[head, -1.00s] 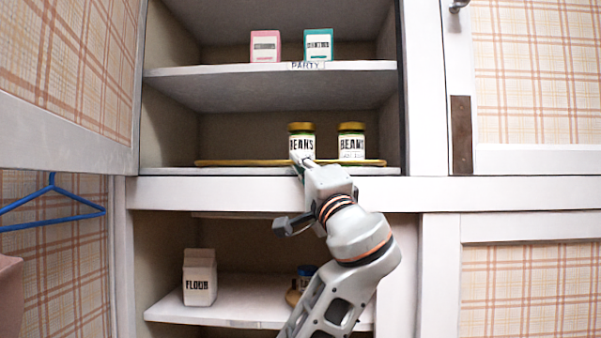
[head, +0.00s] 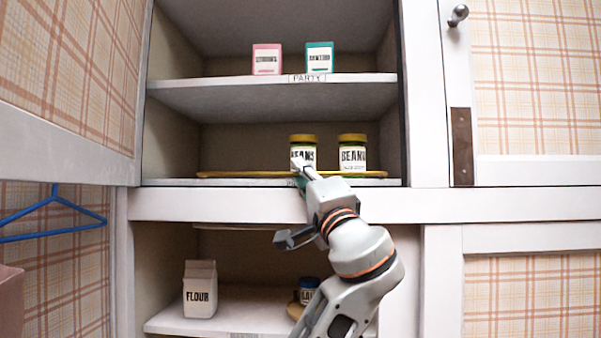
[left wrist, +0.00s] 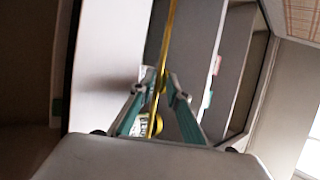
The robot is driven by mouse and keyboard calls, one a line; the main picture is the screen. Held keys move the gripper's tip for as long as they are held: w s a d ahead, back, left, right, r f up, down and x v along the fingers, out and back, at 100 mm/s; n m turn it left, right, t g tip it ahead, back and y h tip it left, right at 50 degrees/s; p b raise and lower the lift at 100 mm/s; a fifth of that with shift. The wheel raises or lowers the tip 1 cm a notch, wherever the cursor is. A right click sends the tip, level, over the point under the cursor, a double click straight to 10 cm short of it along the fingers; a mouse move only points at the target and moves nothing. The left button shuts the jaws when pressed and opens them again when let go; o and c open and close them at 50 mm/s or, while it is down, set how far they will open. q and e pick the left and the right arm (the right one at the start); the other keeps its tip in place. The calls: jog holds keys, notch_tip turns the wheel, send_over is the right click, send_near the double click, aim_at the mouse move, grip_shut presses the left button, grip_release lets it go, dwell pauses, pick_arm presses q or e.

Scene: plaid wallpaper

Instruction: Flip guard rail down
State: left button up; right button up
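The guard rail is a thin yellow bar (head: 235,174) running along the front of the beans shelf, low across the jars. In the left wrist view the rail (left wrist: 162,72) runs lengthwise between the two fingers. My left gripper (head: 302,172) reaches up to the rail in front of the left beans jar (head: 303,143) and hides a little of both. The fingertips (left wrist: 160,84) are close on either side of the rail; I cannot tell whether they press on it. My right gripper is not in view.
A second beans jar (head: 352,152) stands to the right. Pink (head: 267,59) and teal (head: 319,58) boxes stand on the shelf above. A flour carton (head: 200,289) and a dark jar (head: 308,290) are below. An open door (head: 62,135) and blue hanger (head: 52,213) are left.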

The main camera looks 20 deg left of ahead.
pick_arm(q)
jog(key=v, duration=0.7)
jog(key=shift+s+d, duration=0.25)
jog(key=shift+f, duration=0.15)
